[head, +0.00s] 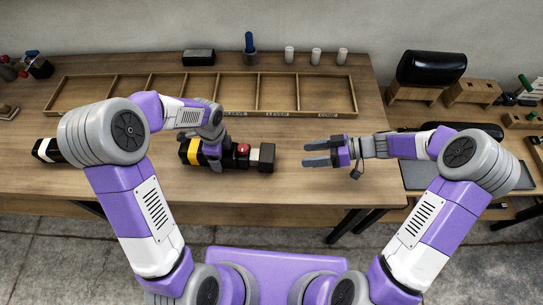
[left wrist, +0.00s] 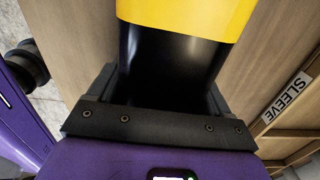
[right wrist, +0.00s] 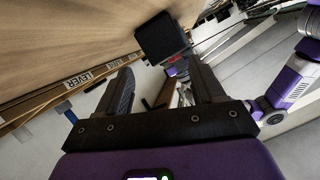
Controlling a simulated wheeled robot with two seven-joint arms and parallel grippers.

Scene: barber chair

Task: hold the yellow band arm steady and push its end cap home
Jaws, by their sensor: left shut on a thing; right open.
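The yellow band arm lies along the wooden bench in the head view, a black bar with a yellow band (head: 194,153) near its left end and a red knob (head: 243,150). Its black end cap (head: 267,158) is at the right end, with a pale section (head: 254,160) showing between cap and body. My left gripper (head: 213,150) is shut on the black body; the left wrist view shows the body between the fingers beside the yellow band (left wrist: 188,14). My right gripper (head: 308,153) is open and empty, right of the cap, pointing at it and apart. The cap (right wrist: 163,38) also shows ahead in the right wrist view.
A shallow divided tray (head: 300,113) with labelled compartments lies behind the arm. A white-banded black piece (head: 45,150) is at the left. White cylinders (head: 315,56), a blue-handled tool (head: 249,42) and a black box (head: 198,57) stand at the back. Bare bench lies in front.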

